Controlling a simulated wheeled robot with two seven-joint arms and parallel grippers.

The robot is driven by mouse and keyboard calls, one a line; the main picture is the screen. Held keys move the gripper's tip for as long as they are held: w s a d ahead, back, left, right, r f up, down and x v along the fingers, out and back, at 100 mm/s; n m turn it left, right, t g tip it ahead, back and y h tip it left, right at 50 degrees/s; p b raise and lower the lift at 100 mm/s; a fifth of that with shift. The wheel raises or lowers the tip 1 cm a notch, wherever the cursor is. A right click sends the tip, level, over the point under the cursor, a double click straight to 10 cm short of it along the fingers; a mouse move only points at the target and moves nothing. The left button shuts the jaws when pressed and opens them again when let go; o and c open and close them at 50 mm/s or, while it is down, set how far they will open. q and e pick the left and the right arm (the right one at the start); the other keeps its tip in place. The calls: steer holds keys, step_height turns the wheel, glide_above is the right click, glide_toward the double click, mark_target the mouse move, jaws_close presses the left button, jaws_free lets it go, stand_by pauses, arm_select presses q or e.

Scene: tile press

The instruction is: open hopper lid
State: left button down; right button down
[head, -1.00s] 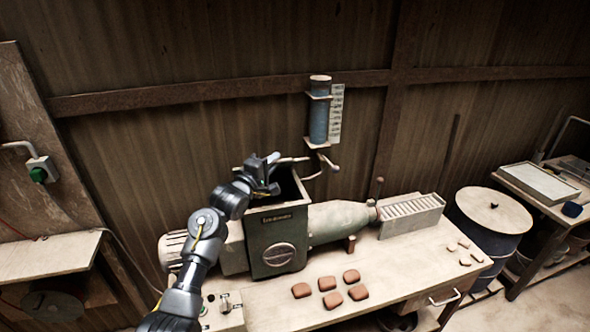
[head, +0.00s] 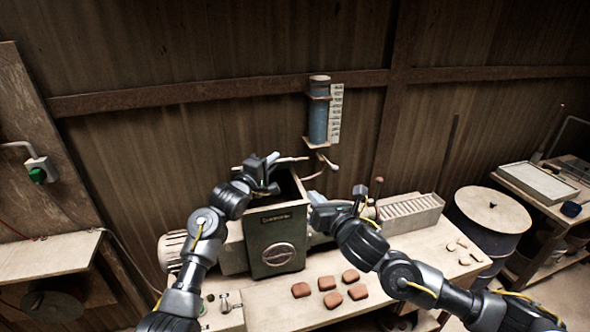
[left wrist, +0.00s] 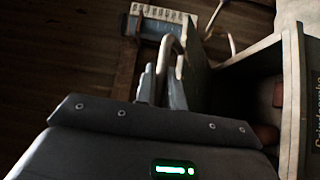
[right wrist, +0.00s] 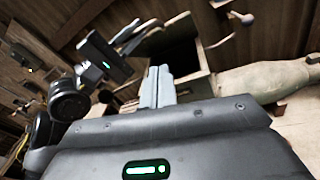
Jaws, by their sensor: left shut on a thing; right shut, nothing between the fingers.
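The green hopper (head: 277,240) stands on the bench with its dark mouth (head: 288,187) uncovered. The lid (right wrist: 168,40) looks raised at the back of the mouth in the right wrist view; the head view shows it nearly edge-on. My left gripper (head: 272,172) is at the hopper's back left, shut on the lid's curved handle (left wrist: 168,50), seen in the left wrist view. My right gripper (head: 316,198) is shut and empty, at the hopper's right side above the green barrel. Its closed fingers (right wrist: 158,87) point toward the hopper in the right wrist view. I cannot tell whether they touch it.
Several reddish clay pieces (head: 331,300) lie on the bench in front of the hopper. A blue cylinder (head: 319,120) with a scale is mounted on the wall behind. A slatted pale block (head: 412,213) and a drum (head: 492,212) stand to the right.

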steer(key=n, duration=0.4)
steer(key=shift+s+d+r+h, duration=0.1)
steer(key=shift+d+h, duration=0.1)
steer(key=shift+h, duration=0.1)
steer(key=r+x, duration=0.2)
steer(key=x, duration=1)
steer(key=shift+w+a+r, duration=0.35)
steer(key=shift+w, duration=0.1)
